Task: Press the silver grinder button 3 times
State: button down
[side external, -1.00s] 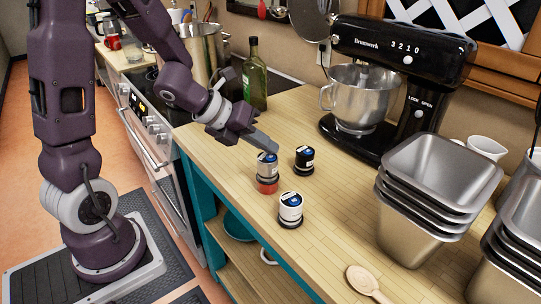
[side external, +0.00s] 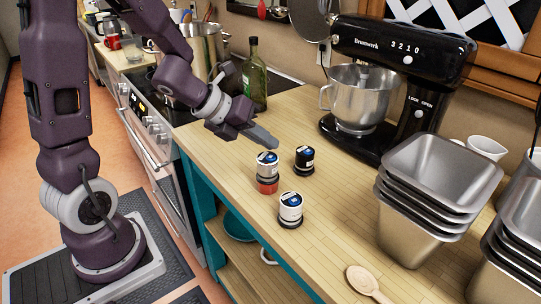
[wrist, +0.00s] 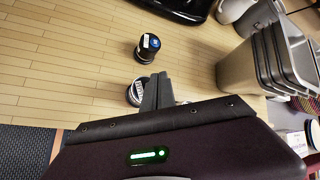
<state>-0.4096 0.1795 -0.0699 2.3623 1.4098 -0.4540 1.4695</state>
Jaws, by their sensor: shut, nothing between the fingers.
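Three small grinders stand upright on the wooden counter. One with a silver-grey body, blue top mark and red base (side external: 267,173) stands nearest my gripper. A black one (side external: 304,159) is to its right, and a pale white-silver one with a dark base (side external: 290,210) is in front. My gripper (side external: 275,143) is shut and empty, its tips above and slightly behind the red-based grinder, apart from it. In the wrist view the black grinder (wrist: 148,47) is clear; a pale grinder (wrist: 134,94) is partly hidden by my fingers (wrist: 157,82), and which one it is I cannot tell.
A black stand mixer (side external: 400,60) with a steel bowl is behind. Stacked metal bins (side external: 440,170) stand at right, a wooden spoon (side external: 366,282) at the front. An oil bottle (side external: 254,80) is behind my gripper. The counter (side external: 340,215) between grinders and bins is clear.

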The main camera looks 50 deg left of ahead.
notch_tip(320, 180, up, 6)
dwell(0.6)
dwell(0.4)
notch_tip(320, 180, up, 7)
jog(key=n+t+y, duration=0.3)
jog(key=n+y, duration=0.1)
jog(key=n, duration=0.6)
send_over(267, 158)
jog(key=a, duration=0.3)
jog(key=s+a+r+n+y, duration=0.1)
jog(key=s+r+n+y, duration=0.1)
jog(key=s+n+y, duration=0.3)
jog(key=s+d+f+n+g+h, duration=0.3)
jog(key=s+d+n, duration=0.1)
jog(key=s+n, duration=0.3)
jog(key=s+d+f+n+g+h, duration=0.3)
jog(key=s+d+n, duration=0.2)
jog(key=s+n, duration=0.3)
jog(key=shift+s+d+n, duration=0.3)
jog(key=shift+s, duration=0.4)
